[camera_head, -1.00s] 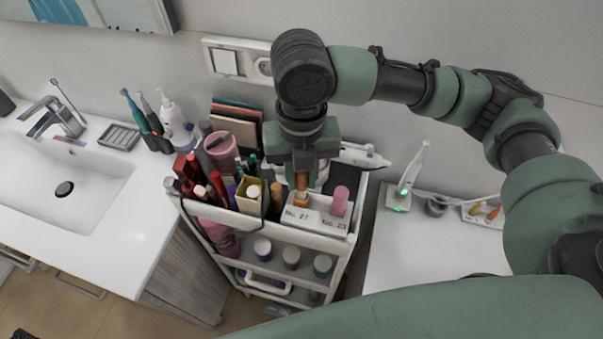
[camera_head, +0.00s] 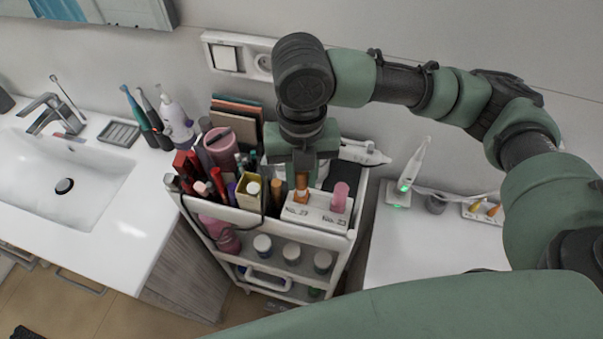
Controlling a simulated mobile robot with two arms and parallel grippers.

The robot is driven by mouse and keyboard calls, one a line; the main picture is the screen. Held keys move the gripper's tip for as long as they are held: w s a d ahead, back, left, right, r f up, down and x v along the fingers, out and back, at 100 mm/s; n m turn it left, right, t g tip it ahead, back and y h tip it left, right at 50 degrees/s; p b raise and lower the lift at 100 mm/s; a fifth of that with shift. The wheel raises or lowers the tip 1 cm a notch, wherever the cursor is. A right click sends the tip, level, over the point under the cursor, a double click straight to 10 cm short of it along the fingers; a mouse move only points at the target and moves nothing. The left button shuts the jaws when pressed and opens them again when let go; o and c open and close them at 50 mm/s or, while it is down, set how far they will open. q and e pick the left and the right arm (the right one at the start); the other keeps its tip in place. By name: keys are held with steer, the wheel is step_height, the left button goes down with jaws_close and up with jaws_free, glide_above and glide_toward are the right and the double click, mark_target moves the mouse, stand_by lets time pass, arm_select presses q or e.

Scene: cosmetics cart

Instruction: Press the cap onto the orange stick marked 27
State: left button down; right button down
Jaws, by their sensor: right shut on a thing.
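A white holder (camera_head: 318,213) stands on the top tray of the cart. The orange stick (camera_head: 301,197) stands in its left slot, and a pink stick (camera_head: 340,197) stands in its right slot. The number labels on the front are too small to read surely. My right gripper (camera_head: 301,176) points down directly above the orange stick and is shut on a copper-brown cap (camera_head: 301,182). The cap is lined up with the stick and seems to meet its top. The fingers hide most of the cap, so I cannot tell how far it is on. My left gripper is not in view.
The cart's top tray (camera_head: 262,218) is crowded left of the holder with a yellow box (camera_head: 250,192), a pink cup (camera_head: 219,147) and several cosmetics. A white counter (camera_head: 410,250) is at the right, a sink (camera_head: 60,185) at the left. The wall is close behind.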

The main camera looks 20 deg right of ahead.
steer(key=shift+f, duration=1.3)
stand_by(0.8)
steer(key=c, duration=0.7)
jaws_free()
steer(key=shift+o, duration=0.2)
steer(key=shift+s+d, duration=0.1)
steer(key=shift+d, duration=0.05)
steer(key=shift+r, duration=0.1)
